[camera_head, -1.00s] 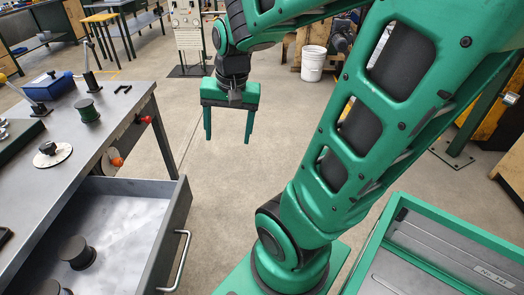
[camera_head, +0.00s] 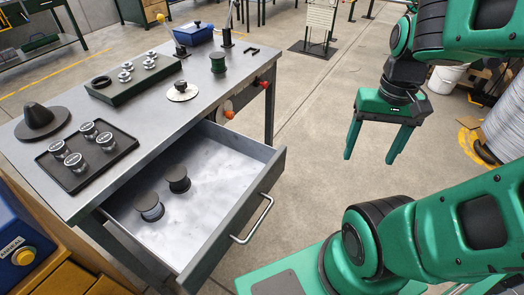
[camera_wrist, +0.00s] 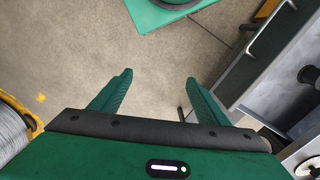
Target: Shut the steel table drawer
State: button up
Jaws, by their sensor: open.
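The steel table (camera_head: 160,100) stands at the left in the head view. Its drawer (camera_head: 225,220) is pulled out toward the right front, with a bar handle (camera_head: 256,222) on its front panel. Two dark spools (camera_head: 178,179) (camera_head: 149,206) stand in the drawer. My gripper (camera_head: 373,156) hangs open and empty to the right of the drawer, pointing down and apart from it. In the wrist view, my open fingers (camera_wrist: 158,82) are over bare floor, and the drawer handle (camera_wrist: 271,28) shows at the upper right.
A wire coil (camera_head: 503,125) stands at the right. Floor between drawer and gripper is clear.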

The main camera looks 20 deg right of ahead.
aim_at(231, 172)
jog(key=z, duration=0.5)
jog(key=k, duration=1.9)
jog(key=u, duration=0.55)
jog(key=i, duration=1)
jog(key=z, duration=0.05)
